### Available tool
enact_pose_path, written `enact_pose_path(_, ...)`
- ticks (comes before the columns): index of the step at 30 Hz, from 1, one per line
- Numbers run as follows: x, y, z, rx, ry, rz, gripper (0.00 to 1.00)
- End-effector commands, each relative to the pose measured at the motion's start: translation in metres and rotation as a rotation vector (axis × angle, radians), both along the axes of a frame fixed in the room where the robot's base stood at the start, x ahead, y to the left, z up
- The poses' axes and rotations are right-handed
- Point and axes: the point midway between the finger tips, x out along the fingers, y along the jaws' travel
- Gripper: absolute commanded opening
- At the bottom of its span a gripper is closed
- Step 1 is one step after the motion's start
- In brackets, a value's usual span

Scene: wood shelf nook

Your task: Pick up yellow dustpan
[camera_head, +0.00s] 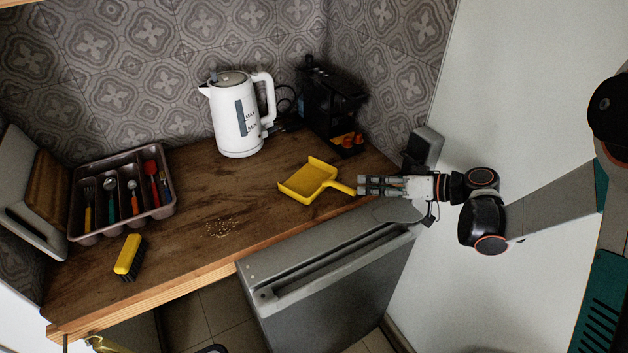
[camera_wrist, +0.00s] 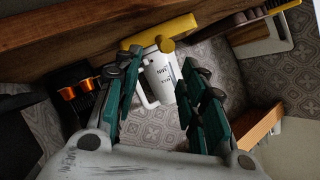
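The yellow dustpan (camera_head: 307,180) lies on the wooden counter right of centre, its handle pointing right toward my gripper (camera_head: 361,186). My gripper reaches in from the right, level with the handle, its fingertips at or very near the handle's end. In the wrist view the dustpan (camera_wrist: 158,32) shows beyond the fingers, with the round handle end between or just ahead of the tips. My gripper (camera_wrist: 165,60) is open there, with a wide gap between its green-padded fingers. I cannot tell whether either finger touches the handle.
A white kettle (camera_head: 236,115) and a black coffee machine (camera_head: 330,105) stand behind the dustpan. A cutlery tray (camera_head: 123,230) and a yellow brush (camera_head: 129,256) are at left. Crumbs (camera_head: 222,228) lie mid-counter. A grey appliance door (camera_head: 330,280) stands below the counter's front edge.

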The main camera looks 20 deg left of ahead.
Motion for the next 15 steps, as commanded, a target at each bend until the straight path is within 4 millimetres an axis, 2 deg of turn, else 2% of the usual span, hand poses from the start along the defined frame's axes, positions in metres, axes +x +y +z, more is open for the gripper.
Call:
enact_pose_path(5,0.001,0.007,-0.008,0.034,-0.016,0.025,0.38)
enact_pose_path(15,0.001,0.034,-0.018,0.037,-0.017,0.028,0.38)
